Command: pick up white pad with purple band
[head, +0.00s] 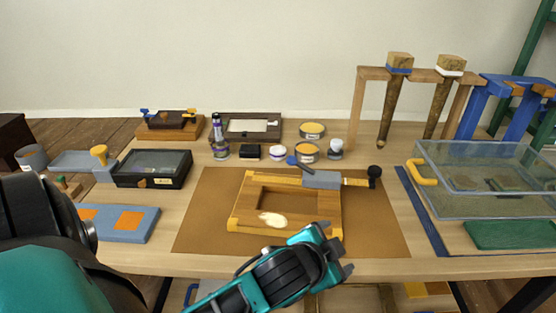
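A small round item with a white top and a purplish side (278,152) stands at the back middle of the table, between a small black box and a yellow-topped tin. It is the closest match to the white pad with purple band, but it is too small to be sure. My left gripper (342,250) is over the front edge of the brown mat, right of centre. Its fingers are apart with nothing seen between them. It is well in front of the round item and not touching it. My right gripper is not in view.
A wooden frame (240,216) with a cream patch and a grey-bladed tool (322,180) lie on the brown mat (380,235). A bottle (219,142), tins (313,130) and a grey-white knob (336,149) stand behind. A clear bin (480,175) is at right.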

